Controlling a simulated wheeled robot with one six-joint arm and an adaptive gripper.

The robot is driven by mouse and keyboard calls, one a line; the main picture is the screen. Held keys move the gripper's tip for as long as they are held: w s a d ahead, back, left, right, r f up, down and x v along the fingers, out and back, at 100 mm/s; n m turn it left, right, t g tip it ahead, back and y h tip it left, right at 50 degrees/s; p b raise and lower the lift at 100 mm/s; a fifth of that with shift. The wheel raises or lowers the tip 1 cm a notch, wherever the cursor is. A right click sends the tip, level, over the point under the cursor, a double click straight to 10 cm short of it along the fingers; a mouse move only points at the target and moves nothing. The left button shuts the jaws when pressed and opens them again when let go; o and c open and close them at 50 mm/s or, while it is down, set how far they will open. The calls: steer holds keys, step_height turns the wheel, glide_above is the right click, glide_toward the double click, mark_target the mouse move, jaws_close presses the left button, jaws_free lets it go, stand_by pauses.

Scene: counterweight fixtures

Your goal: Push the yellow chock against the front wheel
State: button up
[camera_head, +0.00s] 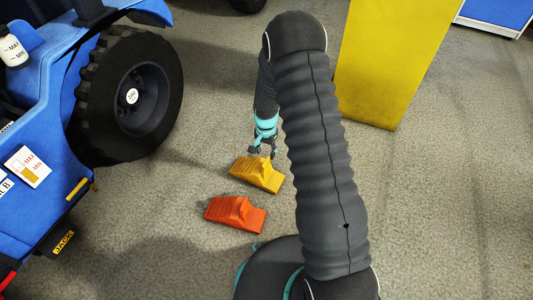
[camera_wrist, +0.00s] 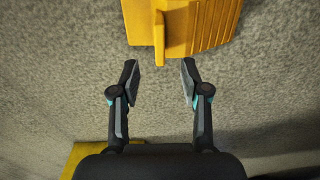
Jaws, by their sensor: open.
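The yellow chock (camera_head: 257,175) lies on the floor to the right of the front wheel (camera_head: 127,93), with bare floor between them. The wheel is a black knobbly tyre on the blue vehicle. My gripper (camera_head: 261,151) is at the far upper edge of the yellow chock in the head view. In the wrist view my gripper (camera_wrist: 160,68) is open and empty, its two fingers spread. The yellow chock (camera_wrist: 200,25) is just beyond the fingertips there, its raised rib in line with the gap. Whether a fingertip touches it I cannot tell.
An orange chock (camera_head: 235,213) lies just below the yellow one in the head view. A yellow panel or box (camera_head: 390,60) stands at the upper right. The blue vehicle (camera_head: 40,200) fills the left side. Floor between the wheel and the yellow chock is clear.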

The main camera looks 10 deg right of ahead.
mark_target(266, 162)
steer(key=shift+f+b, duration=2.35)
steer(key=shift+f, duration=2.55)
jaws_close()
steer(key=shift+r+p, duration=1.65)
steer(key=shift+r, duration=1.5)
